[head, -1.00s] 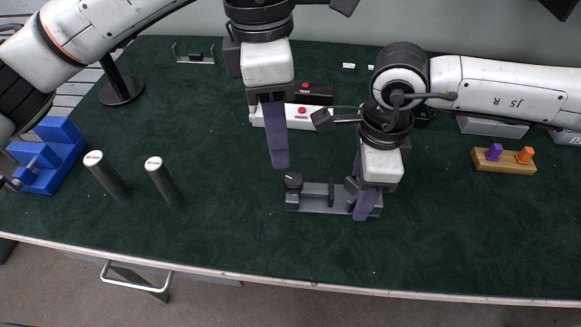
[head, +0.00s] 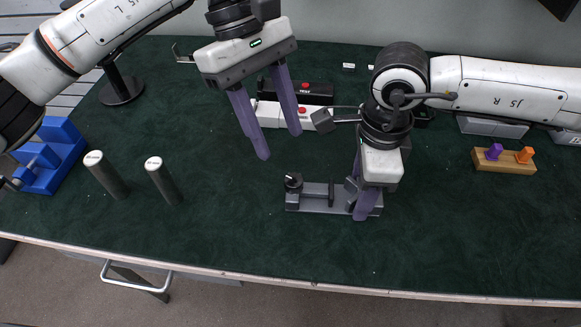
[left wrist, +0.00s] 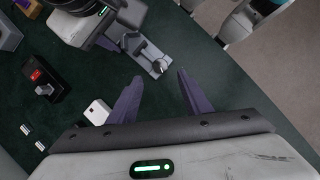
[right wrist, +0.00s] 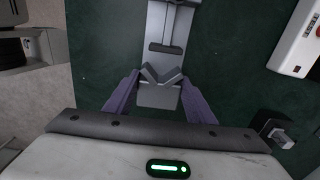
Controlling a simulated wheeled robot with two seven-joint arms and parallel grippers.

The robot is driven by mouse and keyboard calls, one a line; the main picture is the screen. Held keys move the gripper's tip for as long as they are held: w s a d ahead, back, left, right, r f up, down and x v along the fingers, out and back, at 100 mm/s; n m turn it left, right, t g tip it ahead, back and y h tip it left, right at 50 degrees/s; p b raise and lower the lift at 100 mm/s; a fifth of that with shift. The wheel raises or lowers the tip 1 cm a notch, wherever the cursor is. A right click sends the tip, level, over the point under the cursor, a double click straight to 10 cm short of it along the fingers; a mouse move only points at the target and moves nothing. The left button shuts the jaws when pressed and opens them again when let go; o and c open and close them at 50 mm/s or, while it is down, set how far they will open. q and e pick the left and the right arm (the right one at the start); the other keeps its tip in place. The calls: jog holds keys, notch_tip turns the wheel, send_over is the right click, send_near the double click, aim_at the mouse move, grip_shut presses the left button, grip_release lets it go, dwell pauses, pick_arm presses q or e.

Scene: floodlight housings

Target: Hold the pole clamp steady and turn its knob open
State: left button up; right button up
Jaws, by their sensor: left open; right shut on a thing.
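The grey pole clamp (head: 318,204) lies flat on the green table, with a dark round knob (head: 293,183) at its left end and upright jaws along its base. My right gripper (head: 362,208) is shut on the clamp's right end; in the right wrist view its fingers flank the V-notched block (right wrist: 160,88). My left gripper (head: 280,144) is open and empty, raised above the table, up and left of the knob and apart from it. In the left wrist view the knob (left wrist: 160,66) shows beyond and between the purple fingertips.
Boxes with red buttons, one white (head: 268,115) and one black (head: 315,93), stand behind the clamp. Two dark cylinders (head: 108,178) and a blue fixture (head: 60,150) are at left. A wooden peg block (head: 505,167) is at right. The table in front of the clamp is clear.

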aim_at(293, 179)
pick_arm(q)
jog(key=x, duration=0.8)
jog(key=shift+s+f, duration=0.1)
jog(key=shift+f, duration=0.15)
jog(key=c, duration=1.1)
